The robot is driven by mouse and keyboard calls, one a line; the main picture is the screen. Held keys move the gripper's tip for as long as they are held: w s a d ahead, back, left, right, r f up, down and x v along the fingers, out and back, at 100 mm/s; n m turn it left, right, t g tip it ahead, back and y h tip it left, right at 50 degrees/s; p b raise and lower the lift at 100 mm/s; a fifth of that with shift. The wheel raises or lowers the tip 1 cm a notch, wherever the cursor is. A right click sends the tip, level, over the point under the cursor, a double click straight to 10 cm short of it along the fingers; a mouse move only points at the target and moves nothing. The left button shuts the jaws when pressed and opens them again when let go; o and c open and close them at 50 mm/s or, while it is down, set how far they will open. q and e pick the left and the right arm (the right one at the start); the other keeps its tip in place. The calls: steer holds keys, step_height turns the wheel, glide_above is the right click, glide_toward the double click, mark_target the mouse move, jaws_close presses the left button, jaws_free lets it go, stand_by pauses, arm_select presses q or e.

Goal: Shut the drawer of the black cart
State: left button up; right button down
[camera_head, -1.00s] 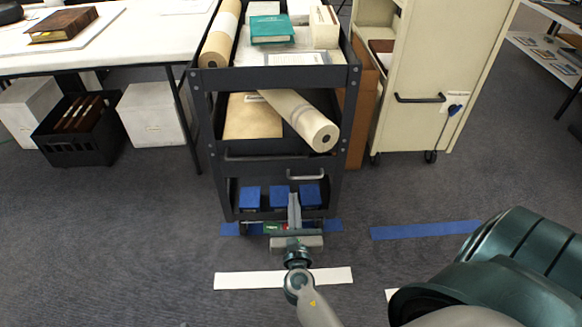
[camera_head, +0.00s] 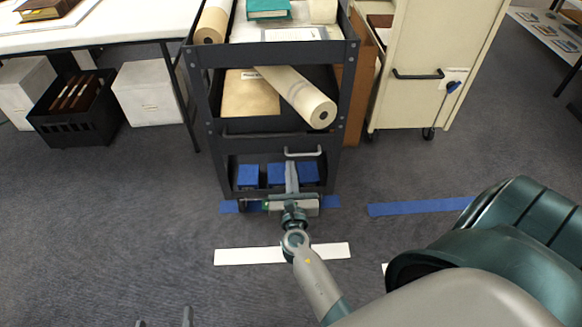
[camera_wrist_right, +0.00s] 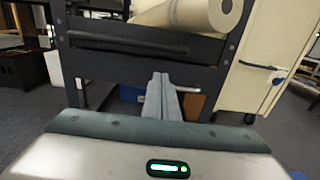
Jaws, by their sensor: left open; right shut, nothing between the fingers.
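The black cart (camera_head: 350,50) stands ahead of me. Its lower front has a dark panel (camera_head: 250,147) with a grey bar handle (camera_head: 303,152) right of centre. I cannot tell how far the drawer stands out. My right gripper (camera_head: 291,165) is shut and empty, its fingers pointing at the cart just below the handle; contact is unclear. In the right wrist view the shut fingers (camera_wrist_right: 165,80) lie in front of the cart's dark front (camera_wrist_right: 130,65) and hide part of it. My left gripper (camera_head: 164,316) is open and empty above the floor, only its fingertips showing.
Blue boxes (camera_head: 248,175) sit on the cart's bottom shelf; a paper roll (camera_head: 300,98) and an envelope (camera_head: 250,92) lie above. A cream cabinet (camera_head: 430,40) stands right, a white table (camera_head: 110,35) left. Floor in front carries blue (camera_head: 420,206) and white tape (camera_head: 250,256).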

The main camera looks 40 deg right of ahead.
glide_toward(288, 140)
steer(key=r+x, duration=0.1)
steer(key=x, duration=0.4)
arm_select(q)
steer(key=shift+w+d+r+t, duration=0.2)
steer(key=shift+w+r+t, duration=0.1)
steer(key=shift+r, duration=0.15)
arm_select(e)
steer(key=shift+x, duration=0.75)
steer(key=shift+r, duration=0.1)
steer(key=shift+x, duration=1.15)
arm_select(q)
steer(key=shift+s, duration=0.2)
arm_select(e)
steer(key=shift+d+r, duration=0.1)
steer(key=shift+r, duration=0.15)
arm_select(q)
steer(key=shift+a, duration=0.1)
arm_select(e)
steer(key=shift+r, duration=0.1)
arm_select(q)
steer(key=shift+a, duration=0.1)
